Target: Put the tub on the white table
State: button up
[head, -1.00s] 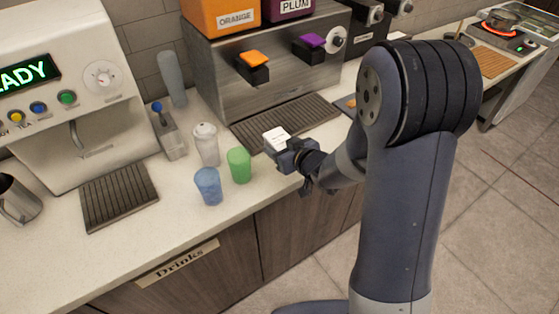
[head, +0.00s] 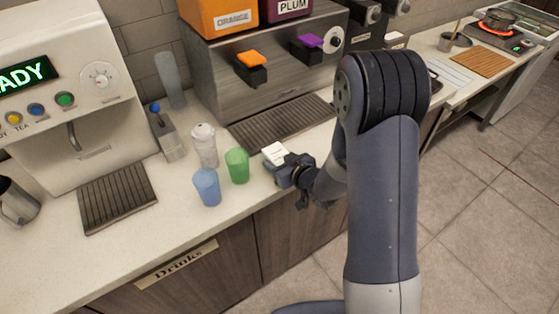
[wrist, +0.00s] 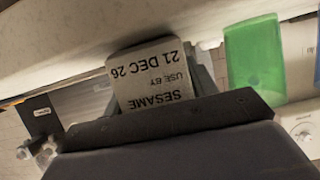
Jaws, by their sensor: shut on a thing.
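The tub (head: 274,152) is small and pale, held in my gripper (head: 284,163) over the front part of the drinks counter, right of the green cup. In the wrist view the tub's label (wrist: 155,75) reads SESAME, USE BY 21 DEC 26, upside down. My gripper is shut on the tub. I cannot tell whether the tub touches the counter. A pale-topped table (head: 437,62) stands at the back right, beyond my arm. It may be the white table.
A green cup (head: 237,166), a blue cup (head: 207,187) and a clear lidded cup (head: 204,145) stand left of the tub. The dispenser's drip tray (head: 270,125) lies behind. A wooden board (head: 481,63) and a hot burner (head: 500,25) are at the far right.

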jog(key=o, duration=1.2)
jog(key=shift+f, duration=0.1)
